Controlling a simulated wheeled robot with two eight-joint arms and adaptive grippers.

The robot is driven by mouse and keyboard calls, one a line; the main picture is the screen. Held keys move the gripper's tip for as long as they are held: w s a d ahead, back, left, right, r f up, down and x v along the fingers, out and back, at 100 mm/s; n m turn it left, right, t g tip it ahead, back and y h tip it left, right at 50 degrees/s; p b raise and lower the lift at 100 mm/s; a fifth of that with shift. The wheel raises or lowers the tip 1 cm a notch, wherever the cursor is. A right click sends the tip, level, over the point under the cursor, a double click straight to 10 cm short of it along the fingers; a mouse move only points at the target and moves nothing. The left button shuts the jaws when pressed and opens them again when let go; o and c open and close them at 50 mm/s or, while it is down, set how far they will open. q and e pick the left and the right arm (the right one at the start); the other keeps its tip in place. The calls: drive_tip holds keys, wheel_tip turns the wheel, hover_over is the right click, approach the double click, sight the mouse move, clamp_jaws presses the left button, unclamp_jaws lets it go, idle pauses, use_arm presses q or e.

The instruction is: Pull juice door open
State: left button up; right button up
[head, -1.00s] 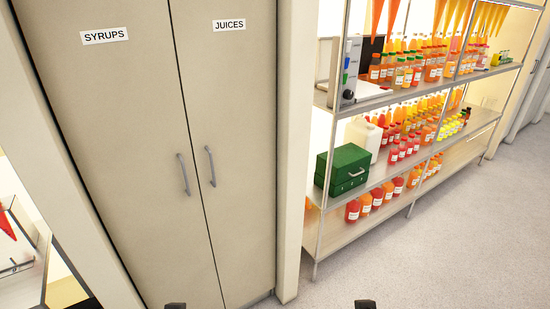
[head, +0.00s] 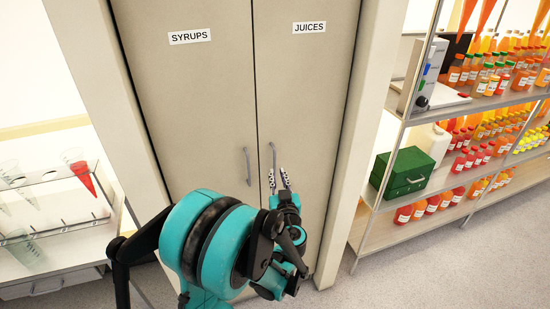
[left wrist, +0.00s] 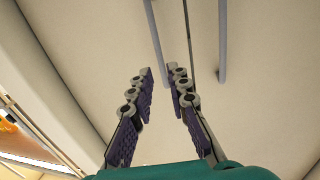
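The beige juice door (head: 310,90), labelled JUICES, is the right one of a closed pair in the head view. Its grey bar handle (head: 273,158) is near the middle seam. My left gripper (head: 278,180) is in front of this door, fingers up by the handle's lower part. In the left wrist view, the fingers (left wrist: 160,75) are open with nothing gripped. The juice handle (left wrist: 152,38) runs down towards the gap between the fingertips there; I cannot tell whether they touch. My right gripper is in neither view.
The SYRUPS door (head: 195,100) has its own handle (head: 247,165) left of the seam. A shelf (head: 400,112) with juice bottles and a green box (head: 408,172) stands right. A bench (head: 60,260) with funnels stands left. Some floor (head: 330,300) is clear.

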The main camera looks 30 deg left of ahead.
use_arm(q)
drive_tip(key=b+x, duration=0.1)
drive_tip(key=x, duration=0.6)
drive_tip(key=shift+w+a, duration=0.25)
clamp_jaws()
